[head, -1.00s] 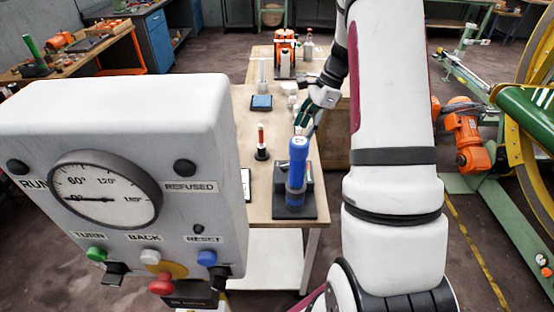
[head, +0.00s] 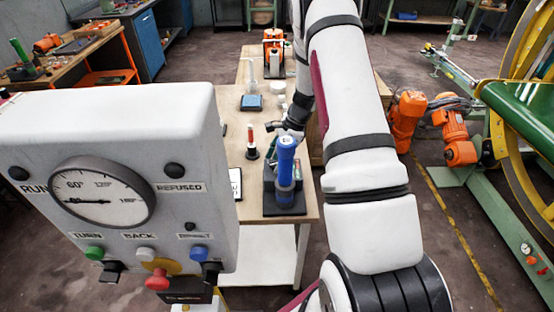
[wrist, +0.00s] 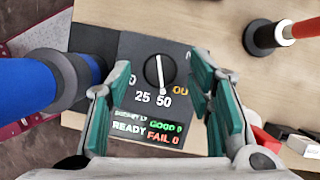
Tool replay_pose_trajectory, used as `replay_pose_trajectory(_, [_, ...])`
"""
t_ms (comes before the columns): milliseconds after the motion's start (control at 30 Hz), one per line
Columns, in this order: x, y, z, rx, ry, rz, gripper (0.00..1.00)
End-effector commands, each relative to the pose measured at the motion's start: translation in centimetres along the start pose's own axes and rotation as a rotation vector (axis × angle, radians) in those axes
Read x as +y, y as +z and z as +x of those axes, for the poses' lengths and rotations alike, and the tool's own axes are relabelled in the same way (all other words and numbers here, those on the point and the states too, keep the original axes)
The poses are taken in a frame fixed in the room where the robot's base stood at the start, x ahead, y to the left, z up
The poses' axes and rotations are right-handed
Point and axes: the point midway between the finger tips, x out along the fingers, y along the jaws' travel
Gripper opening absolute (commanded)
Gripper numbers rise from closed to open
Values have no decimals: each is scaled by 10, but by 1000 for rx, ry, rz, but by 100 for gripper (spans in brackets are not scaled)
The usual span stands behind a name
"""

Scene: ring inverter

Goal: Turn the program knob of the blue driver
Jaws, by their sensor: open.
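The blue driver (head: 286,158) stands upright on a dark base near the front of the wooden table. Its blue body also shows at the left edge of the wrist view (wrist: 25,85). The black round program knob (wrist: 159,71) sits on a dark panel (wrist: 95,42). Its white pointer line points down, near the mark 50; marks 25 and a partly hidden orange one also show. My gripper (wrist: 152,78) is open, with one green-padded finger on each side of the knob in the picture. I cannot tell whether the fingers touch it. In the head view my gripper (head: 284,128) is behind the driver.
A small display (wrist: 147,129) below the knob reads READY, GOOD 0, FAIL 0. A red-and-black driver-like stand (head: 252,143) is on the table. A grey control box (head: 110,130) with a gauge fills the left front.

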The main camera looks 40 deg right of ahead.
Motion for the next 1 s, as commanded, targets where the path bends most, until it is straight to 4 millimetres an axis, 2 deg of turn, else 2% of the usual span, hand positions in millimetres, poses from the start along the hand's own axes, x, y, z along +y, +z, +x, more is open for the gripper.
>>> replay_pose_trajectory(267, [0, 0, 2, 0, 0, -1, 48])
replay_pose_trajectory(300, [0, 0, 2, 0, 0, -1, 43])
replay_pose_trajectory(500, [0, 0, 2, 0, 0, -1, 0])
replay_pose_trajectory(767, [-1, 0, 2, 0, 5, -15, 0])
replay_pose_trajectory(1000, [-4, 0, 3, 0, 42, -109, 0])
